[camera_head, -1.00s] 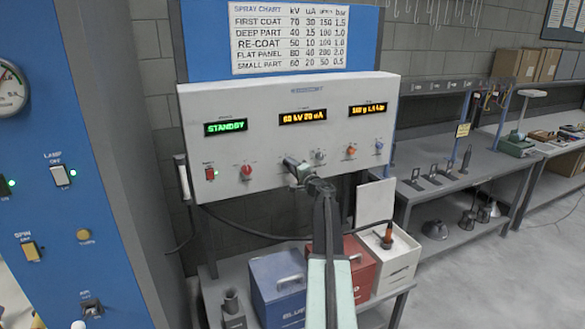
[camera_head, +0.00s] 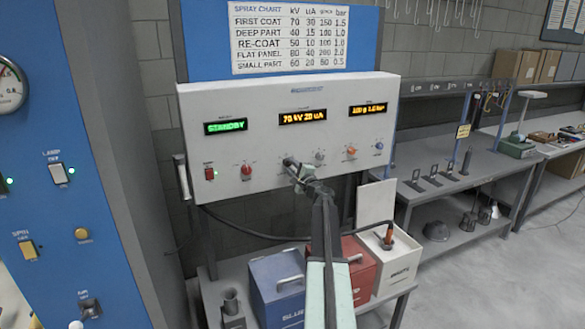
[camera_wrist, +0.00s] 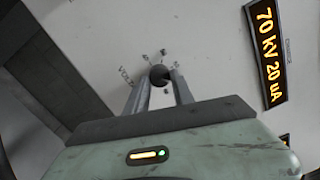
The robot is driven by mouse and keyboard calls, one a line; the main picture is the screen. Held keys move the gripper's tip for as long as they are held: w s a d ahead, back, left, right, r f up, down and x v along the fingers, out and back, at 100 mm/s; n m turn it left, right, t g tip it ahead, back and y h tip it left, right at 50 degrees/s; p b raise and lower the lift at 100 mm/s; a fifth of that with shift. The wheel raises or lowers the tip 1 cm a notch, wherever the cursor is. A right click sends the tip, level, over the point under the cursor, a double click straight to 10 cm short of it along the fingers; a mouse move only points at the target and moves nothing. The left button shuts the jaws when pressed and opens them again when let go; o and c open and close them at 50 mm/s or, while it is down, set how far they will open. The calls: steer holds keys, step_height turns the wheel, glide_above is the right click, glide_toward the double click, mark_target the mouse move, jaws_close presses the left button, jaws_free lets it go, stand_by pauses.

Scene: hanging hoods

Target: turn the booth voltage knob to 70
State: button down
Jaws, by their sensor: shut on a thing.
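The booth control panel (camera_head: 250,150) is a pale box with several knobs along its lower face. Its middle amber display (camera_head: 303,117) reads 70 kV 20 uA; in the wrist view the display (camera_wrist: 265,50) reads 70 KV 20 uA. My gripper (camera_head: 290,163) is at the panel face below and left of that display. In the wrist view my gripper (camera_wrist: 158,84) is shut on a dark round knob (camera_wrist: 159,75), with one finger on each side. Small marks ring the knob.
The green display (camera_head: 226,126) reads STANDBY. A spray chart (camera_head: 290,36) hangs above.

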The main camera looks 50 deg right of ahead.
steer(key=c, duration=1.1)
jaws_free()
steer(key=shift+s, duration=0.1)
steer(key=v, duration=0.7)
steer(key=shift+s+a, duration=0.15)
steer(key=shift+s, duration=0.15)
